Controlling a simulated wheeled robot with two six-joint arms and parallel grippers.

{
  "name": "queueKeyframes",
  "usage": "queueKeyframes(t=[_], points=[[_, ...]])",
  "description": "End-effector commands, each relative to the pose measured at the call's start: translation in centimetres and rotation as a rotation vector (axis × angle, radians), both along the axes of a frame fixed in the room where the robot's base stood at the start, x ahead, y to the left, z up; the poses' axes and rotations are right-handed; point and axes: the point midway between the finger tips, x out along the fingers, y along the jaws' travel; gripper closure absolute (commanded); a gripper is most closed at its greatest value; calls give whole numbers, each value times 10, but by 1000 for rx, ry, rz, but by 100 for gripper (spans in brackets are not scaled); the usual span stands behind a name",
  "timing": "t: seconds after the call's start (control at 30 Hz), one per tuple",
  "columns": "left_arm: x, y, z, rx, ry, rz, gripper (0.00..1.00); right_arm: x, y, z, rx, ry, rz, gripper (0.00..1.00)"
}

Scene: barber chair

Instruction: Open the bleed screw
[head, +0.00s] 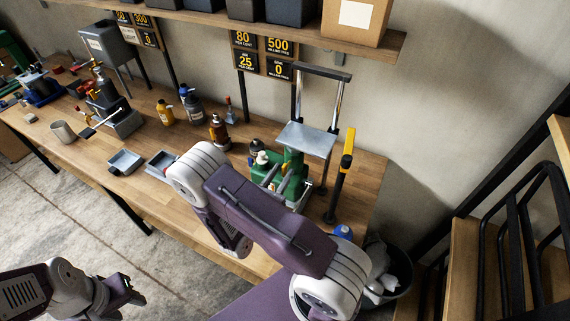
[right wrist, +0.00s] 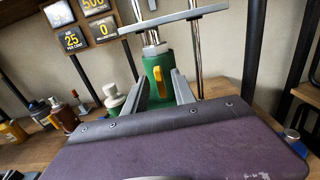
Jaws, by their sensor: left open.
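A green hydraulic unit (head: 292,180) with a grey plate (head: 305,139) above it stands at the right end of the workbench. In the right wrist view its green body (right wrist: 150,66) is straight ahead and carries a yellow tab (right wrist: 158,80), which may be the bleed screw. My right gripper (right wrist: 159,77) is open, one grey finger on each side of the tab; contact cannot be told. In the head view the right gripper is hidden behind my purple arm. My left gripper (head: 130,290) is open and empty at the lower left, away from the bench.
A white-capped bottle (right wrist: 113,97) stands close left of the green body. A yellow-and-black upright handle (head: 346,165) stands at its right. Bottles (head: 219,132), grey trays (head: 125,162) and a cup (head: 63,132) are along the bench (head: 160,207). A shelf (head: 200,18) runs above.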

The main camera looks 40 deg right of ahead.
Motion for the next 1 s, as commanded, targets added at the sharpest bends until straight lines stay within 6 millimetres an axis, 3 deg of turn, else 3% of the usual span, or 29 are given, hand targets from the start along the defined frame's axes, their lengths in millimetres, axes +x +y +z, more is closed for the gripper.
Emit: queueKeyframes(t=[0.17,0.43,0.57,1.0], points=[[0,0,9,0,0,0,58,9,-18,1,-1,0,-1,68],[0,0,9,0,0,0,58,11,-20,0,0,0,2,68],[0,0,9,0,0,0,58,11,-20,0,0,0,1,100],[0,0,10,0,0,0,58,11,-20,0,-21,41,1,100]])
